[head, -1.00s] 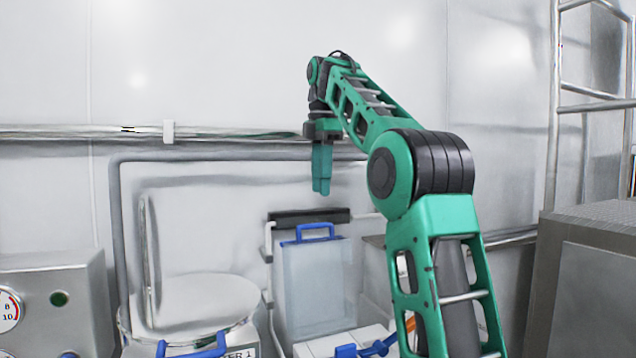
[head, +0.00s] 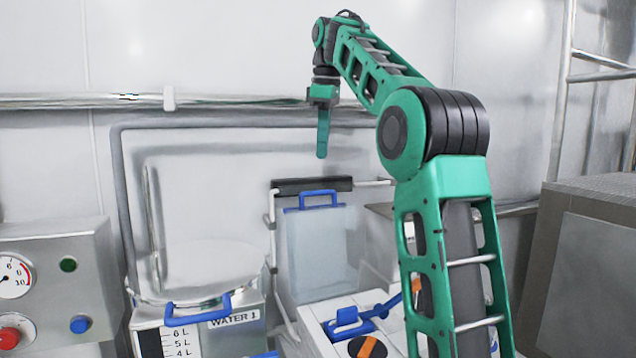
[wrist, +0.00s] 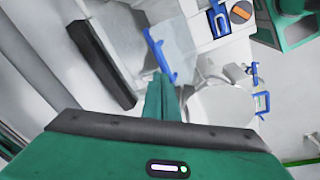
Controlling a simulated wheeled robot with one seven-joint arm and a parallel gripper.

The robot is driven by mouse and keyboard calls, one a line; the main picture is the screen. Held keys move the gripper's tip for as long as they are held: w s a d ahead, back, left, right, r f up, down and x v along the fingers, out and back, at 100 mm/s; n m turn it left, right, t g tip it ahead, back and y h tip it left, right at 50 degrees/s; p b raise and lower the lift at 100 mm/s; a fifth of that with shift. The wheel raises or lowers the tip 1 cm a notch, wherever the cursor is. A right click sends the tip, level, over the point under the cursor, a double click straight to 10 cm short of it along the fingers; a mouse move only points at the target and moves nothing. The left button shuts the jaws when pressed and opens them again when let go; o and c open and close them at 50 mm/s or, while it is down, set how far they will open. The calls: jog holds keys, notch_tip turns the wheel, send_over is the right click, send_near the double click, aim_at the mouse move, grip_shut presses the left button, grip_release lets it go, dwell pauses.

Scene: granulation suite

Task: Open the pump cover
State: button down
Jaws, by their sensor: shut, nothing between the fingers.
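A clear, pale panel with a blue handle at its top edge, which looks like the pump cover (head: 312,245), stands nearly upright behind the white pump housing (head: 322,312). Its blue handle (head: 318,199) is below a black padded bar. In the wrist view the blue handle (wrist: 160,55) and the clear cover (wrist: 178,38) show just beyond my fingertips. My gripper (head: 322,150) points down above the handle, shut and empty, with a visible gap in the head view. In the wrist view its green fingers (wrist: 160,95) are together.
A white-labelled WATER 1 container (head: 205,325) with a blue handle stands to the left. A grey control box (head: 55,285) with a gauge is at far left. The black bar (head: 312,185) and pipes run behind. A metal cabinet (head: 590,270) and ladder are at right.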

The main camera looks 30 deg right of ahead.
jog(key=shift+w+d+f+m+t, duration=0.15)
jog(key=shift+w+f+m+t, duration=0.25)
jog(key=shift+f+m, duration=1.35)
jog(key=shift+w+d+f+m+t, duration=0.25)
jog(key=shift+w+f+m, duration=0.15)
jog(key=shift+f+m, duration=1.3)
jog(key=shift+w+d+f+m+t, duration=0.1)
jog(key=shift+w+f+m+t, duration=0.3)
jog(key=shift+f+m, duration=1.35)
jog(key=shift+r+m, duration=0.4)
jog(key=shift+r, duration=0.05)
